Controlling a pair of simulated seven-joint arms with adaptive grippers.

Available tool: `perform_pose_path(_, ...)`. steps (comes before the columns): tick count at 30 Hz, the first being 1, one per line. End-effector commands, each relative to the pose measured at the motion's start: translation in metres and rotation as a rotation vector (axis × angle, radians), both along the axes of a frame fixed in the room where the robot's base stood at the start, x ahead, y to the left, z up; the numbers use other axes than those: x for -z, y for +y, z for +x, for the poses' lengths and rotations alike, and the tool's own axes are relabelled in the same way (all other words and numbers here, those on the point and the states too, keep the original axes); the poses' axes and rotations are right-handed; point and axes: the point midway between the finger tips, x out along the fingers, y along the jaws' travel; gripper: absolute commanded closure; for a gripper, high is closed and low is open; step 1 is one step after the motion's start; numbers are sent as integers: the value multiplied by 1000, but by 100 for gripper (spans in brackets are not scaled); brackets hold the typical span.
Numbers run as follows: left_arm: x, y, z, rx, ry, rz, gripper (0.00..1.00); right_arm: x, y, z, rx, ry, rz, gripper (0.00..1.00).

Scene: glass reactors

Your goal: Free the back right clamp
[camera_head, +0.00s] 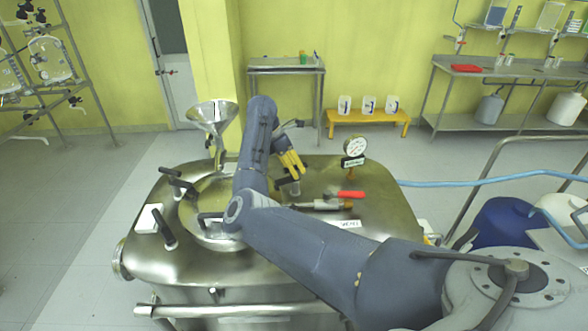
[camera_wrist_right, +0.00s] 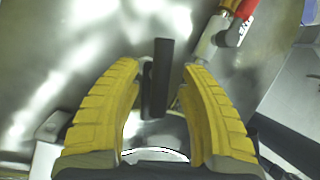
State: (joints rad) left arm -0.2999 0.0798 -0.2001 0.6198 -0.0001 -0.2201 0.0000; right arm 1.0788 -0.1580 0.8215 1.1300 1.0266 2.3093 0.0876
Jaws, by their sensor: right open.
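The steel reactor lid (camera_head: 205,194) is closed on the vessel and ringed by clamps with dark handles. The back right clamp (camera_head: 288,187) is just below my right gripper (camera_head: 294,168) in the head view. In the right wrist view, the clamp's dark bar handle (camera_wrist_right: 161,75) stands between the two yellow fingers of my right gripper (camera_wrist_right: 158,68). The fingers are open, with a gap on either side of the handle. Other clamps show at the back left (camera_head: 178,182) and front left (camera_head: 164,228). My right arm hides part of the lid. My left gripper is not in view.
A valve with a red handle (camera_head: 351,194) lies to the right of the clamp. A pressure gauge (camera_head: 356,147) stands behind it. A steel funnel (camera_head: 213,115) rises at the back left of the vessel. A blue hose (camera_head: 470,182) runs off to the right.

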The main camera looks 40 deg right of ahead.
Motion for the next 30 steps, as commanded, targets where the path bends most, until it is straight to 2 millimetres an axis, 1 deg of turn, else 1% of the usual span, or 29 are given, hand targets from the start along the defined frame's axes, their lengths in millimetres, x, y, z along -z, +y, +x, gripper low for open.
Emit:
perform_pose_path(5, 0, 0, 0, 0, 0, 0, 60, 0, 0, 0, 0, 0, 0, 59)
perform_pose_path(6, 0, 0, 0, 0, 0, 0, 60, 0, 0, 0, 0, 0, 0, 57)
perform_pose_path(15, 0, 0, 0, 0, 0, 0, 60, 0, 0, 0, 0, 0, 0, 91)
perform_pose_path(17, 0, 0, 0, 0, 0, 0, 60, 0, 0, 0, 0, 0, 0, 98)
perform_pose_path(18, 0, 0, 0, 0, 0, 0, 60, 0, 0, 0, 0, 0, 0, 100)
perform_pose_path(30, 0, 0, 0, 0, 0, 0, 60, 1, 0, 0, 0, 1, 1, 100)
